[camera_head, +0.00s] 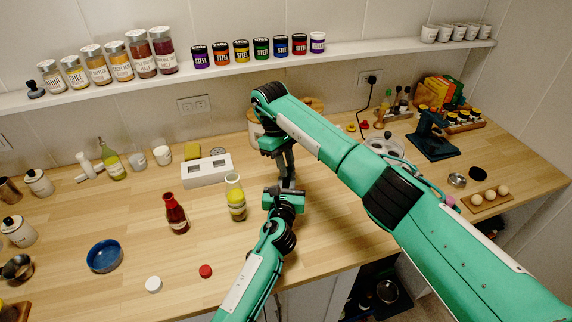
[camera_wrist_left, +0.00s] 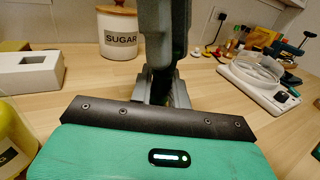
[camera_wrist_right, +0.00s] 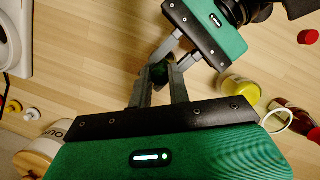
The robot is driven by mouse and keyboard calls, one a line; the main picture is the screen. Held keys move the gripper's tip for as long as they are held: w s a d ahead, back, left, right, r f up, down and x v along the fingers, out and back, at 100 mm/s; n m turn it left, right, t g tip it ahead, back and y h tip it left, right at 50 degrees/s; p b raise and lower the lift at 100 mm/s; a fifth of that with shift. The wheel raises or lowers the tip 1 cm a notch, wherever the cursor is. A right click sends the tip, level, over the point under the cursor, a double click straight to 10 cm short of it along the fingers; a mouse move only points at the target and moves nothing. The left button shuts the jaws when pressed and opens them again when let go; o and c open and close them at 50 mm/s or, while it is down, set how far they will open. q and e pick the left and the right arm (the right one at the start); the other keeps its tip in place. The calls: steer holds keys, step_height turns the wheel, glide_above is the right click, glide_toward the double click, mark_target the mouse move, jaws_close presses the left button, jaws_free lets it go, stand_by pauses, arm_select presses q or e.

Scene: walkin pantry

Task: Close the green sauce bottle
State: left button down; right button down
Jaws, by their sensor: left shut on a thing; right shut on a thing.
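The green sauce bottle (camera_head: 237,204), with yellow-green contents, stands upright on the counter, with no cap visible on its pale mouth. Part of it shows in the left wrist view (camera_wrist_left: 12,145) and the right wrist view (camera_wrist_right: 240,92). My left gripper (camera_head: 287,183) and right gripper (camera_head: 286,168) meet right of the bottle, tip to tip. Between the fingers in the right wrist view is a small dark green thing (camera_wrist_right: 160,73), apparently a cap. Both grippers are shut on it; the fingers hide most of it.
A red sauce bottle (camera_head: 177,214) stands left of the green one. A white cap (camera_head: 153,284) and red cap (camera_head: 205,271) lie near the front edge. A white holder block (camera_head: 205,173) and sugar jar (camera_wrist_left: 117,38) stand behind. A blue bowl (camera_head: 104,256) is at left.

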steer(key=c, duration=1.3)
jaws_free()
steer(key=shift+c, duration=0.4)
